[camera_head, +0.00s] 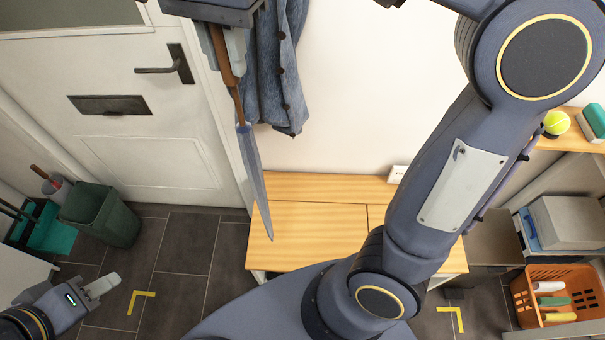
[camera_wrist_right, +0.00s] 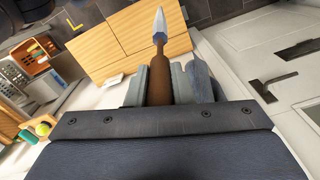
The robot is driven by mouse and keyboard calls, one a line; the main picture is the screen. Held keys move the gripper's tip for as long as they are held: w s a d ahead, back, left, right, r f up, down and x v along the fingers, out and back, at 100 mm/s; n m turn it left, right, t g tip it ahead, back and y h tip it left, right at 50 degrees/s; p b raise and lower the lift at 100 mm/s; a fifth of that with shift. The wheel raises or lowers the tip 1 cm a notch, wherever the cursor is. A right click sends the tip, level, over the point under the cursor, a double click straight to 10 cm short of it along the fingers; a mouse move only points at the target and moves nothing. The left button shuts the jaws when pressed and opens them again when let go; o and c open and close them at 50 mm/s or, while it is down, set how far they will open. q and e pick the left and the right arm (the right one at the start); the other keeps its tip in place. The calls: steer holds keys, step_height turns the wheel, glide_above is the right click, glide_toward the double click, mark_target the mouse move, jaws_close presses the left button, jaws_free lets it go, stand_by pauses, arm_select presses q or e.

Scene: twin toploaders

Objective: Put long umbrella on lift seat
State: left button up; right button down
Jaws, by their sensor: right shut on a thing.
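The long umbrella (camera_head: 253,175) has a brown handle and a furled blue-grey canopy with its tip pointing down. My right gripper (camera_head: 226,58) is shut on its brown handle, high at the top of the head view. The handle also shows between the fingers in the right wrist view (camera_wrist_right: 159,82). The lift seat (camera_head: 315,218) is a light wooden bench top against the wall. In the head view the umbrella's tip overlaps the seat's left part; I cannot tell whether they touch. My left gripper (camera_head: 104,286) is low at the left, far from the umbrella; its opening is unclear.
A denim jacket (camera_head: 281,80) hangs behind the umbrella, beside the white door (camera_head: 110,60). A green bin (camera_head: 101,214) stands at the left. An orange basket (camera_head: 550,300) and a shelf (camera_head: 578,135) with a tennis ball (camera_head: 556,122) are at the right. The visible seat top is clear.

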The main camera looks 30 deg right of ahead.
steer(key=d+f, duration=1.2)
steer(key=d, duration=0.2)
steer(key=shift+w+f+p, duration=0.2)
steer(key=shift+f+p, duration=0.2)
steer(key=shift+f, duration=0.15)
steer(key=c, duration=1.3)
jaws_free()
